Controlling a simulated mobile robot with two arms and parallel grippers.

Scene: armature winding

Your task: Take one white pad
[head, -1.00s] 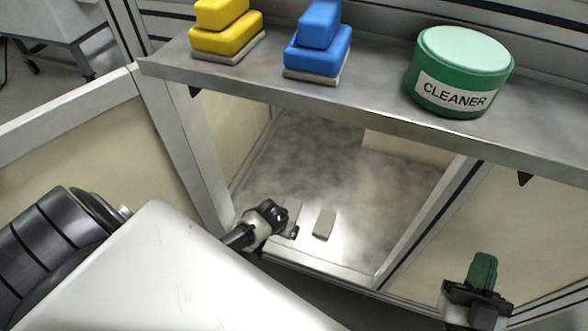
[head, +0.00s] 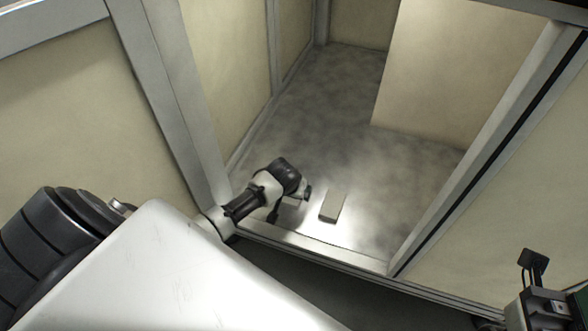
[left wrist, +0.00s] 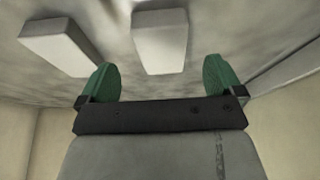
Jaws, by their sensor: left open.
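One pale, flat rectangular pad (head: 333,206) lies on the cabinet floor near the front edge in the head view. In the left wrist view, two pads show: one (left wrist: 160,42) lies ahead, centred between the fingers, and another (left wrist: 66,45) lies to the left, outside them. My left gripper (head: 298,196) reaches into the cabinet, left of the visible pad, and hides most of the other pad in the head view. Its green fingertips (left wrist: 160,78) are apart with nothing between them. My right gripper (head: 550,295) is partly cut off at the lower right; its jaws are unclear.
The cabinet's metal floor (head: 300,120) is otherwise bare towards the back. A left post (head: 170,90), a right post (head: 490,150) and a low front sill (head: 320,250) frame the opening. A beige panel (head: 440,70) stands inside at the back right.

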